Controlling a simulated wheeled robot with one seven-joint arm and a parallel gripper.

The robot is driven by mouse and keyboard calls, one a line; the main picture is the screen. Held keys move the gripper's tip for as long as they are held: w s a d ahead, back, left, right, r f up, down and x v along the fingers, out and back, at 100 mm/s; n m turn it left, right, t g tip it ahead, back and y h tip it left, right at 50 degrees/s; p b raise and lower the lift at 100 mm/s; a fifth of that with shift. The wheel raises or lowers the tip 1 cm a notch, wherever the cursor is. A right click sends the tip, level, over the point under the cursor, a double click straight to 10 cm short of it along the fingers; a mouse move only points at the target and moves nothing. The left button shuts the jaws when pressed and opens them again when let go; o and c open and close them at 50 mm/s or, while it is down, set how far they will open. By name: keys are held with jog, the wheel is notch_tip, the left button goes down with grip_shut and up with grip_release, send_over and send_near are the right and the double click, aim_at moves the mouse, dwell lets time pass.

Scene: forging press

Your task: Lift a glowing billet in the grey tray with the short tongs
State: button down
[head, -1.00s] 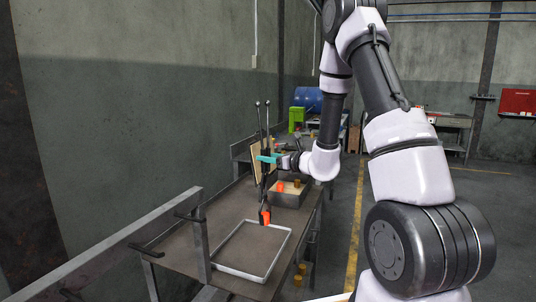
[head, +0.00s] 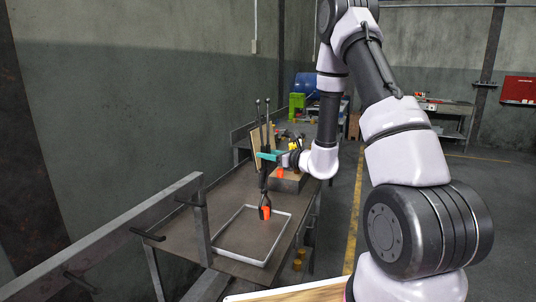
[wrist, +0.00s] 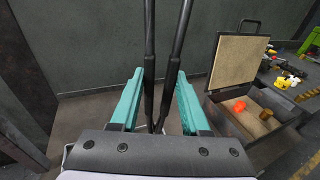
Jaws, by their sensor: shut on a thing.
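My gripper (head: 268,155) has teal fingers shut on the dark short tongs (head: 262,177), which hang upright with their handles up. In the wrist view my gripper (wrist: 160,100) has the two tong handles (wrist: 172,75) between its fingers. The tong jaws are around a glowing orange billet (head: 266,212) at their lower end. The billet shows inside the outline of the shallow light grey tray (head: 240,261), near its far side. I cannot tell whether it touches the tray floor. The tong jaws and this billet are hidden in the wrist view.
Beyond the tray stands an open box (wrist: 230,121) with its lid up. It holds another glowing billet (wrist: 239,105) and a brown billet (wrist: 265,114). A grey rail and post (head: 201,226) stand left of the tray. The wall is close on the left.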

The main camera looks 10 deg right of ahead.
jog(key=shift+f, duration=0.75)
dwell(0.6)
jog(key=c, duration=0.8)
grip_release()
jog(key=shift+o, duration=0.2)
jog(key=shift+o, duration=0.4)
jog(key=shift+o, duration=1)
jog(key=shift+c, duration=0.6)
